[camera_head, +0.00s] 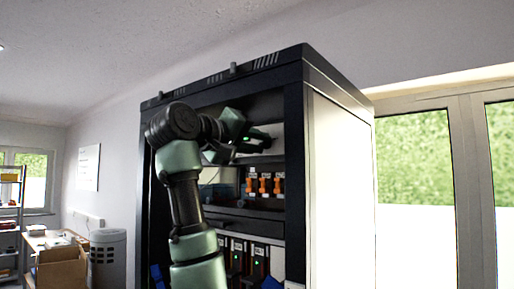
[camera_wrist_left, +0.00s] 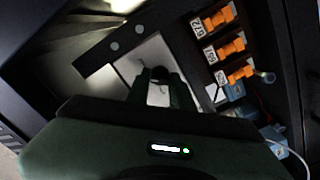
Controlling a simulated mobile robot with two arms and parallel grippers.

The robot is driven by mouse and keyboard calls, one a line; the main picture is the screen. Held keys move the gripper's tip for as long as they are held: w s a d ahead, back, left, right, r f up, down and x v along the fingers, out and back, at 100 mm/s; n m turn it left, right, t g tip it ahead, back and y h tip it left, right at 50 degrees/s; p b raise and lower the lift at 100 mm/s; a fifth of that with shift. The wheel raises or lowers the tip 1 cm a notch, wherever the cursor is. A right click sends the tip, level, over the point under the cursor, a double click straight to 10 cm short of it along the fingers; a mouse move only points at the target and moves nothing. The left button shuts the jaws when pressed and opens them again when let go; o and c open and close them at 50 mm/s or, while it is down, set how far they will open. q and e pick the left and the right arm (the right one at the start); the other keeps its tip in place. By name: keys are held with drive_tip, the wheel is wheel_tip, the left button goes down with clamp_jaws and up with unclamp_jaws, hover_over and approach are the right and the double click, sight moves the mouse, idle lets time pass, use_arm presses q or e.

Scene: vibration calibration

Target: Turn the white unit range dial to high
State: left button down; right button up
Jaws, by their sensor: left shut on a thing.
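The white unit (camera_wrist_left: 130,66) shows in the left wrist view as a pale panel set in the dark cabinet. Its small dark dial (camera_wrist_left: 160,74) sits between the fingertips of my left gripper (camera_wrist_left: 160,86), which is shut on it. In the head view my left gripper (camera_head: 258,143) reaches into the upper bay of the cabinet, and a small pale part of the white unit (camera_head: 272,131) shows behind it. The fingers hide most of the dial, and I cannot read its setting. My right gripper is in neither view.
The black cabinet (camera_head: 293,150) frames the bay closely on its sides and top. Orange connectors (camera_head: 265,185) sit in a row below my gripper and beside it in the left wrist view (camera_wrist_left: 226,47). Dark modules (camera_head: 258,262) stand lower down. Windows are at the right.

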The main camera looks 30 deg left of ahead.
use_arm(q)
drive_tip(key=shift+m, duration=1.9)
drive_tip(key=c, duration=1.2)
unclamp_jaws()
drive_tip(key=shift+w, duration=0.1)
drive_tip(key=shift+c, duration=0.2)
drive_tip(key=shift+b, duration=0.3)
drive_tip(key=shift+s+f+b, duration=0.15)
drive_tip(key=shift+s+b, duration=0.2)
drive_tip(key=shift+s, duration=0.2)
drive_tip(key=s+b, duration=0.2)
drive_tip(key=s, duration=0.4)
drive_tip(key=shift+s+a+b, duration=0.3)
drive_tip(key=shift+s+b, duration=0.05)
